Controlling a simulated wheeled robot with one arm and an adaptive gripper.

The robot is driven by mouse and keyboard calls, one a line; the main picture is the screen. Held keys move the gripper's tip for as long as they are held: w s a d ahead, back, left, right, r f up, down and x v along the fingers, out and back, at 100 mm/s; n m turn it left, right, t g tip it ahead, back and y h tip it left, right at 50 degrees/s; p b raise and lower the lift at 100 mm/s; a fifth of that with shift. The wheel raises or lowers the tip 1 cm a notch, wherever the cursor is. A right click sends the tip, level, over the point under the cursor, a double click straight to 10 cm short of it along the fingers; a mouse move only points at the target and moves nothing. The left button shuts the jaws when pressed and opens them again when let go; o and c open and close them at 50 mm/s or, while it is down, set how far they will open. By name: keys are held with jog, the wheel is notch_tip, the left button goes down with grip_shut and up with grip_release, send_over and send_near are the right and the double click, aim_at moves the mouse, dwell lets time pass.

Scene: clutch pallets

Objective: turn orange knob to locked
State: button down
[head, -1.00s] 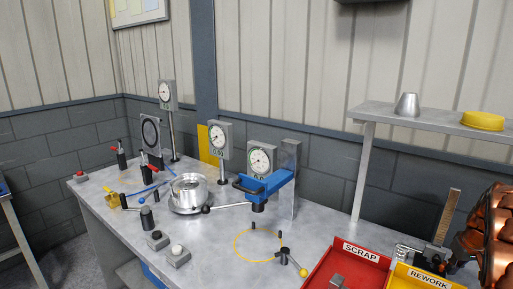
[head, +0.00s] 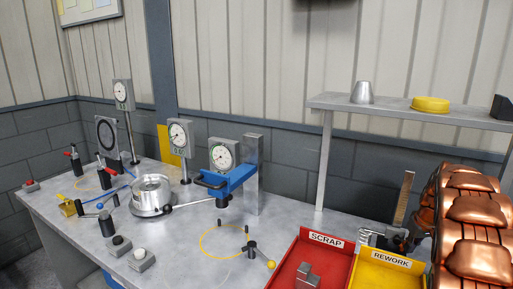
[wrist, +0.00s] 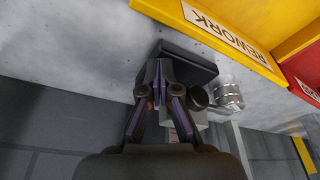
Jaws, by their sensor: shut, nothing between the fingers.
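A small lever with a yellow-orange ball knob (head: 271,264) stands on the bench near the front, beside a yellow ring mark. I cannot tell for sure that this ball is the orange knob, and no locked mark is readable. My gripper (wrist: 164,66) shows in the wrist view with its fingers shut and empty. It is in front of a dark block (wrist: 188,58) near the rework tray; I cannot tell whether it touches it. The gripper does not show in the head view, where only my copper-coloured arm is seen at the right.
The red scrap tray (head: 280,270) and yellow rework tray (head: 361,276) lie at the bench's front right. A gauge with an upright scale (head: 403,198) stands behind them. A blue-armed fixture (head: 230,180) and a silver pot (head: 151,190) stand further left. A shelf (head: 400,112) overhangs the right.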

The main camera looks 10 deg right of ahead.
jog(key=shift+w+a+b, duration=0.15)
jog(key=shift+a+b, duration=0.45)
jog(key=shift+b, duration=0.9)
dwell(0.3)
jog(key=shift+s+a+f+b, duration=0.15)
jog(key=shift+s+b, duration=0.15)
jog(key=shift+b, duration=0.15)
notch_tip(320, 180, up, 6)
jog(key=shift+p, duration=0.45)
dwell(0.3)
jog(key=shift+r, duration=0.25)
